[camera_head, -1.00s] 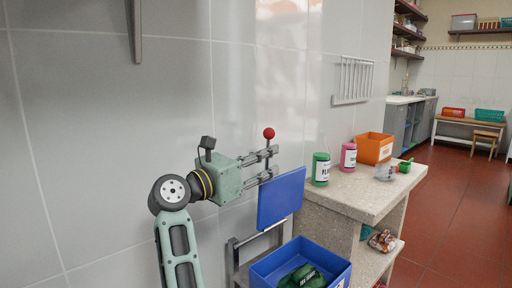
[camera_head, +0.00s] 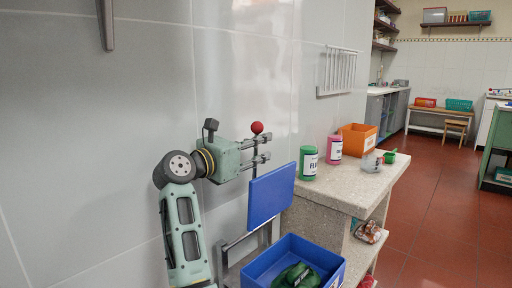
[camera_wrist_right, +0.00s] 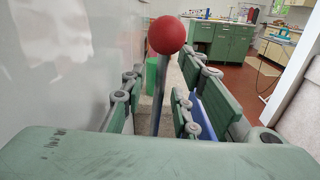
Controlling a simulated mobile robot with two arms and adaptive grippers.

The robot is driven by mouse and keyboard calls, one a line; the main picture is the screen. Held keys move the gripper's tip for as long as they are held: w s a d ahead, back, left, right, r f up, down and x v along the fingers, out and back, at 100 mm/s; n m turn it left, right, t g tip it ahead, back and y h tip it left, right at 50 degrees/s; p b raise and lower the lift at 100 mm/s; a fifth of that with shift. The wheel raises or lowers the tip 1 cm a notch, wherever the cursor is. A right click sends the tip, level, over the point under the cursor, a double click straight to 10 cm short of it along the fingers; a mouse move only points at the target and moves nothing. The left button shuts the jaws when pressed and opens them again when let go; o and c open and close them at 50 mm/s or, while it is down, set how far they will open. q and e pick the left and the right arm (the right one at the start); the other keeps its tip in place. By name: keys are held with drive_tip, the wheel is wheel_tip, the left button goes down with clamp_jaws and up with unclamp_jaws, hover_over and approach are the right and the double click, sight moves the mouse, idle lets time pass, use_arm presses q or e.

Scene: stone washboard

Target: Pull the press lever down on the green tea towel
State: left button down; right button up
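The press lever is a thin upright rod with a red ball knob (camera_head: 257,127) above a tilted blue plate (camera_head: 271,193). The green tea towel (camera_head: 297,276) lies in the blue bin (camera_head: 330,268) under the plate, partly cut off by the picture edge. My right gripper (camera_head: 266,149) is open, its fingers on either side of the lever rod, below the knob. In the right wrist view, the red knob (camera_wrist_right: 167,35) stands above the fingers, and the rod (camera_wrist_right: 158,95) passes between them with gaps on both sides. My left gripper is out of view.
A stone counter (camera_head: 345,190) stands to the right with a green jar (camera_head: 309,163), a pink jar (camera_head: 335,146) and an orange box (camera_head: 357,138). The tiled wall runs close behind the gripper. Red floor is open at the right.

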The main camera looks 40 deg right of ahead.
drive_tip(key=shift+r, duration=0.1)
clamp_jaws()
idle(0.5)
